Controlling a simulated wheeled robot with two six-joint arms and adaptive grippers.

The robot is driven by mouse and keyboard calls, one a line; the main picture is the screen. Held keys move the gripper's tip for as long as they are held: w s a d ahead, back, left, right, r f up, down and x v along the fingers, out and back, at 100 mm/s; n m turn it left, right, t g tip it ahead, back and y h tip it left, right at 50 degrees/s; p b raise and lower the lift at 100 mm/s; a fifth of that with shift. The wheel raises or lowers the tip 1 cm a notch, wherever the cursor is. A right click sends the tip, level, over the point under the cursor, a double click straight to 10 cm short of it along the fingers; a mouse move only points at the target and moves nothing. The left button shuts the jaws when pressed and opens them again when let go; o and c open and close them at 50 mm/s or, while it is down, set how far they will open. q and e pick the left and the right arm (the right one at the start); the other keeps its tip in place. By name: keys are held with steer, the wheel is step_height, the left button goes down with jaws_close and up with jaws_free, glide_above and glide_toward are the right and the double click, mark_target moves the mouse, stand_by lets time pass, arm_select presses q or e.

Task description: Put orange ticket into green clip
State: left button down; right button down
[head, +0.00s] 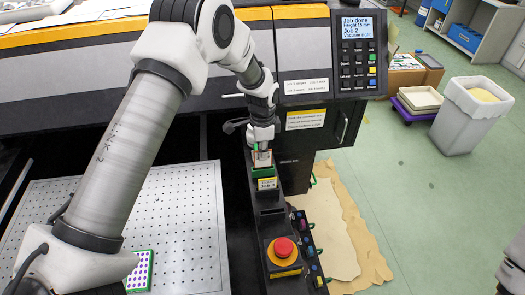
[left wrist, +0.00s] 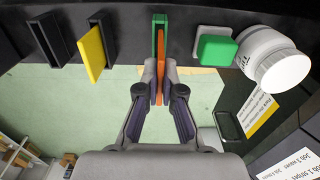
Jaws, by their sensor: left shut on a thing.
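The orange ticket (left wrist: 160,88) stands on edge between the fingertips of my left gripper (left wrist: 160,77), which is shut on it. The green clip (left wrist: 158,20) is an upright slot on the dark rail, straight beyond the fingertips. The ticket's far end overlaps the clip's right part in the left wrist view; I cannot tell how deep it sits in the slot. In the head view, my left gripper (head: 262,157) points down at the dark rail, and small green parts show just below it. My right gripper is not in view.
A yellow ticket (left wrist: 92,50) stands in a dark clip, left of the green one, beside another dark clip (left wrist: 44,42). A red stop button (head: 283,248) stands nearer on the rail.

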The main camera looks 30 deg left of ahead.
arm_select(q)
steer(key=shift+s+d+r, duration=0.15)
steer(key=shift+d, duration=0.05)
steer(key=shift+a+f+b, duration=0.15)
steer(key=shift+f+b, duration=0.35)
steer(key=shift+f, duration=0.95)
stand_by(0.6)
steer(key=c, duration=1.2)
jaws_free()
steer(key=shift+c, duration=0.2)
step_height(320, 180, up, 12)
steer(key=shift+r, duration=0.1)
